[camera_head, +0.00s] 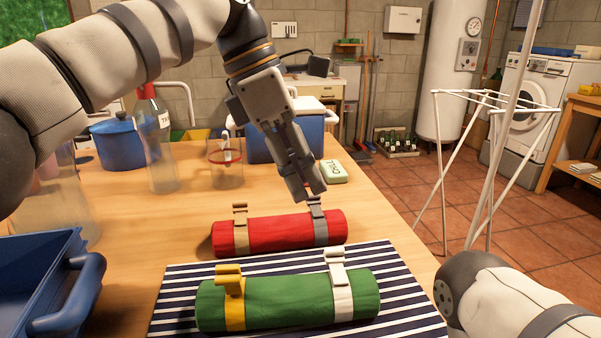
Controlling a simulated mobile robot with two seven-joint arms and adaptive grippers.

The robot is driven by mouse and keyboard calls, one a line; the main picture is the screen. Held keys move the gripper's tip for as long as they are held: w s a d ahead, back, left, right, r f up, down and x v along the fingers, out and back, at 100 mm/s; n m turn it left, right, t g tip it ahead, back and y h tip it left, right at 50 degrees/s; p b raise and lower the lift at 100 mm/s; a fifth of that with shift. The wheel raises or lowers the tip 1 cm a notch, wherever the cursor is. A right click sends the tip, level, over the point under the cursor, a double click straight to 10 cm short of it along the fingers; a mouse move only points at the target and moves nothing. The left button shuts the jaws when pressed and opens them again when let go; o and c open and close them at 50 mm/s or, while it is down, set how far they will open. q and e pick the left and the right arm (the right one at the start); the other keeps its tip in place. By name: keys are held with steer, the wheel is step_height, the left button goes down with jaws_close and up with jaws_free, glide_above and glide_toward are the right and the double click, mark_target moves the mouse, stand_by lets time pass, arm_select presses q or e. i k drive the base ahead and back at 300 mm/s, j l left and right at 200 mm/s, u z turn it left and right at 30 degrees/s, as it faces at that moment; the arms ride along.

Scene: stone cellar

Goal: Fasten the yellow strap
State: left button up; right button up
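A green roll (285,303) lies on a striped mat (405,293). The yellow strap (235,312) goes around its left part, and its yellow end piece (229,274) stands up above the roll. A white strap (343,300) is around the right part, with its end also standing up. My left gripper (309,194) points down above the right end of a red roll (275,231), by the grey strap (320,232). Its fingers look close together, but whether they touch the grey strap is unclear. My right arm shows at the bottom right; its gripper is out of view.
A tan strap (241,236) is on the red roll behind the mat.

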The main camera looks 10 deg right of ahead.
mark_target(229, 276)
steer(key=k, duration=1.5)
